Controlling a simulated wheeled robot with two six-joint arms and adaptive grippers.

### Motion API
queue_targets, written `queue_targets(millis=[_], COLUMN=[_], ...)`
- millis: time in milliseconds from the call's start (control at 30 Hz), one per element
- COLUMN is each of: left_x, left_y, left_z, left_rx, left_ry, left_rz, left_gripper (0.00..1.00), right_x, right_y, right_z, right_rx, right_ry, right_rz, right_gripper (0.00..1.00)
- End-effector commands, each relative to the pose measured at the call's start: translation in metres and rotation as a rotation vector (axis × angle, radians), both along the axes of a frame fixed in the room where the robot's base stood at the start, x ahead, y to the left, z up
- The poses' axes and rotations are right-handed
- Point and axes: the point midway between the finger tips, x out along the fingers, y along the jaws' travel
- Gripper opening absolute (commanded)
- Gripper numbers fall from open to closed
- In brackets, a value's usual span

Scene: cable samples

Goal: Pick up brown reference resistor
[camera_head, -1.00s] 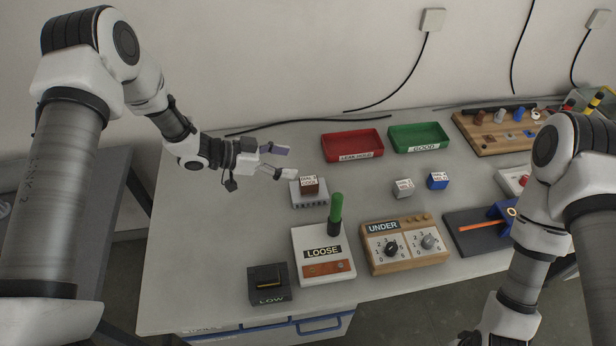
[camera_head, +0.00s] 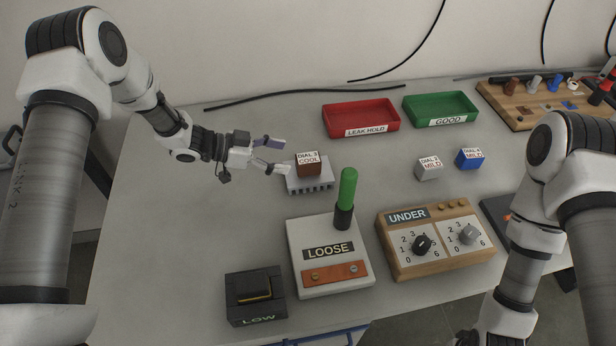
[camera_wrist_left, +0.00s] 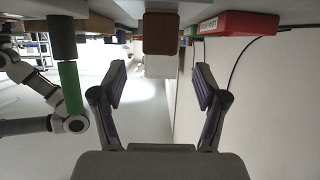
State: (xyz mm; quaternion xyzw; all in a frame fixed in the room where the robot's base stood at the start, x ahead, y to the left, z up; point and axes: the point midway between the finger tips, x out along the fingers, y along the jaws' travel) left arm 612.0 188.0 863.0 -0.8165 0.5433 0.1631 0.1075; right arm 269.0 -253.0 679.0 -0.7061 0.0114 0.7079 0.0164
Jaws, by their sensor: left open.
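The brown reference resistor (camera_head: 308,168) is a small brown block with a white "DIAL 3 COOL" label on top. It sits on a light grey finned stand (camera_head: 310,186) left of the table's middle. My left gripper (camera_head: 275,155) is open and empty, just left of the brown block, with its fingers pointing toward it. In the left wrist view the brown block (camera_wrist_left: 161,35) appears ahead, between and beyond the open fingertips (camera_wrist_left: 160,85), apart from them. My right arm comes in from the right; its gripper is out of view.
Red tray (camera_head: 360,118) and green tray (camera_head: 440,108) stand behind. A grey block (camera_head: 428,169) and blue block (camera_head: 469,159) lie to the right. In front are the LOOSE box with green handle (camera_head: 347,187), the UNDER dial box (camera_head: 435,240) and the black LOW box (camera_head: 254,310).

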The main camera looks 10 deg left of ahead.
Motion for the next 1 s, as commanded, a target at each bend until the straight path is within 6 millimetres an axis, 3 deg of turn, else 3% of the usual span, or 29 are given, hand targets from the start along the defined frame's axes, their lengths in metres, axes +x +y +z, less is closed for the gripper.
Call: queue_targets(millis=[433, 700, 733, 767, 900, 933, 1000], left_x=[0.025, 0.029, 0.029, 0.029, 0.029, 0.029, 0.029], left_y=[-0.058, -0.066, -0.066, -0.066, -0.066, -0.066, -0.066], left_z=[-0.020, -0.025, -0.025, -0.025, -0.025, -0.025, -0.025], left_rx=[0.002, 0.000, 0.000, 0.000, 0.000, 0.000, 0.000], left_ry=[0.000, 0.000, 0.000, 0.000, 0.000, 0.000, 0.000], left_rz=[-0.004, 0.000, 0.000, 0.000, 0.000, 0.000, 0.000], left_gripper=[0.73, 0.73, 0.69, 0.59, 0.09, 0.01, 0.01], right_x=[0.001, 0.000, 0.000, 0.000, 0.000, 0.000, 0.000], right_y=[0.000, 0.000, 0.000, 0.000, 0.000, 0.000, 0.000], right_z=[0.016, 0.016, 0.016, 0.016, 0.016, 0.016, 0.016], right_rx=[0.000, 0.000, 0.000, 0.000, 0.000, 0.000, 0.000], right_ry=[-0.001, -0.001, -0.001, -0.001, -0.001, -0.001, -0.001], right_rz=[0.000, 0.000, 0.000, 0.000, 0.000, 0.000, 0.000], right_gripper=[0.40, 0.40, 0.40, 0.40, 0.40, 0.40, 0.40])
